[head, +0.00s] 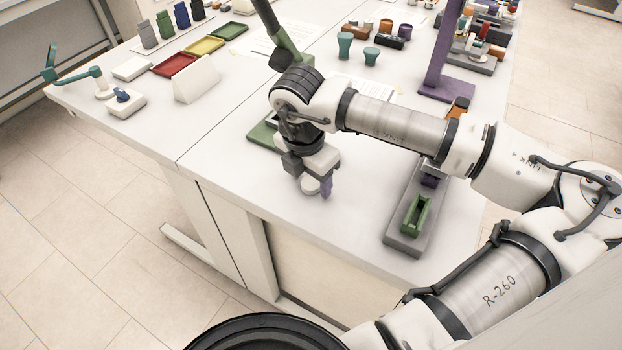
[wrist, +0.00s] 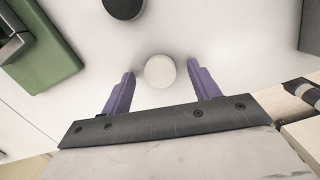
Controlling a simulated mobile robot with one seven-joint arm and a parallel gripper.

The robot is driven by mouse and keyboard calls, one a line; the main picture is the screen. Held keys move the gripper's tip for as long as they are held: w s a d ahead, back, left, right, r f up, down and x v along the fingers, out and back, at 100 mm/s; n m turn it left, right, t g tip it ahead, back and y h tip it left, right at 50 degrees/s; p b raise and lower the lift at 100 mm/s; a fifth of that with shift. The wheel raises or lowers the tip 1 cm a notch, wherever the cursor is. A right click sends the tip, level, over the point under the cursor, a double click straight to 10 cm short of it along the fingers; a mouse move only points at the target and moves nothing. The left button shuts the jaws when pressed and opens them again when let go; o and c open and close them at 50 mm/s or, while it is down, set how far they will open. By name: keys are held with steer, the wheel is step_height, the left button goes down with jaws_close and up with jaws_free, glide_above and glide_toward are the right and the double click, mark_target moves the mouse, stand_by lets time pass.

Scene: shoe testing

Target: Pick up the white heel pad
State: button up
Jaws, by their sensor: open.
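The white heel pad (wrist: 160,71) is a small, round, cream-white disc. In the wrist view it lies on the pale worktop between the two purple fingertips of my gripper (wrist: 161,75), with a visible gap on each side. My gripper is open and touches nothing that I can see. In the head view my gripper (head: 319,189) points down over the front part of the table. A pale round shape shows beside its fingers there, but I cannot tell pad from gripper. How high the fingertips are above the worktop is unclear.
A dark round disc (wrist: 123,8) lies just beyond the pad. A green-based device (wrist: 45,55) stands to the left in the wrist view. A grey stand with a green holder (head: 416,215) is to the right in the head view. The worktop's front edge is close.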

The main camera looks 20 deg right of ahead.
mark_target(310, 184)
steer(key=c, duration=1.1)
steer(key=shift+o, duration=0.2)
step_height(310, 184, up, 20)
steer(key=p, duration=0.8)
steer(key=shift+f, duration=0.1)
